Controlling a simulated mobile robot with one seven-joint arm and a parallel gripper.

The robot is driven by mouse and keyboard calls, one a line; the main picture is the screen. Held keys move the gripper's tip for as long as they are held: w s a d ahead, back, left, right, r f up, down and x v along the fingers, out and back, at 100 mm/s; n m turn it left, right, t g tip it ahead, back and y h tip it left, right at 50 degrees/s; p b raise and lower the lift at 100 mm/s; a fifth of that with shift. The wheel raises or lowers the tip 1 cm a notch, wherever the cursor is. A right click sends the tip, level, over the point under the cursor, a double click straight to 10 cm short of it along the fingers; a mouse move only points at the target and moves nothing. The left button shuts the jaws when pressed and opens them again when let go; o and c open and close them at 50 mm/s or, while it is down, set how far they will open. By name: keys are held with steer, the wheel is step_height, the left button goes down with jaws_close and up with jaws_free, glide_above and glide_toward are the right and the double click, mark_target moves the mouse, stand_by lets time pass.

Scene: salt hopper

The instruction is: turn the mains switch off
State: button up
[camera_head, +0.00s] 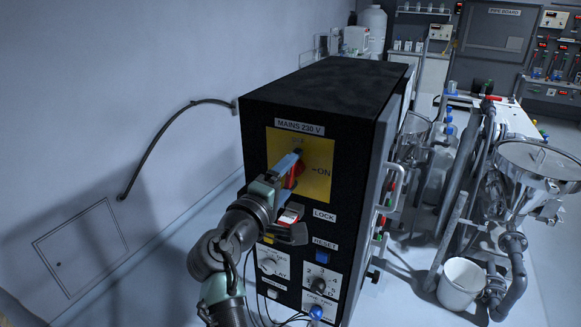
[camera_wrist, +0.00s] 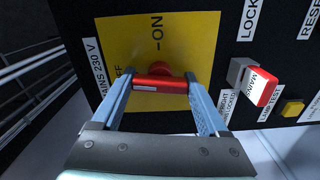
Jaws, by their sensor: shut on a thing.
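The mains switch is a red handle (camera_wrist: 160,85) on a yellow plate (camera_wrist: 200,35); in the head view the handle (camera_head: 294,174) shows beside my finger. My gripper (camera_wrist: 161,84) is shut on the handle, one blue finger at each end. The handle lies along the line towards the OFF mark, and its end with a pale mark is on the OFF side. The ON mark (camera_head: 322,172) is on the plate's right in the head view.
The black cabinet (camera_head: 255,200) also carries a red lock piece (camera_wrist: 262,86), a blue reset button (camera_head: 323,257), a yellow lamp-test button (camera_wrist: 291,108) and knobs below. The wall stands left. A steel hopper (camera_head: 540,165) and white bucket (camera_head: 461,284) stand right.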

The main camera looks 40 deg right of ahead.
steer(key=shift+n+p, duration=0.3)
steer(key=shift+n, duration=0.7)
steer(key=o, duration=1.2)
steer(key=shift+o, duration=0.2)
steer(key=shift+s+a+f, duration=0.1)
steer(key=shift+s+a, duration=0.05)
steer(key=shift+a, duration=0.45)
steer(key=b+v, duration=0.4)
steer(key=v, duration=0.8)
steer(key=shift+b, duration=0.3)
steer(key=shift+d, duration=0.1)
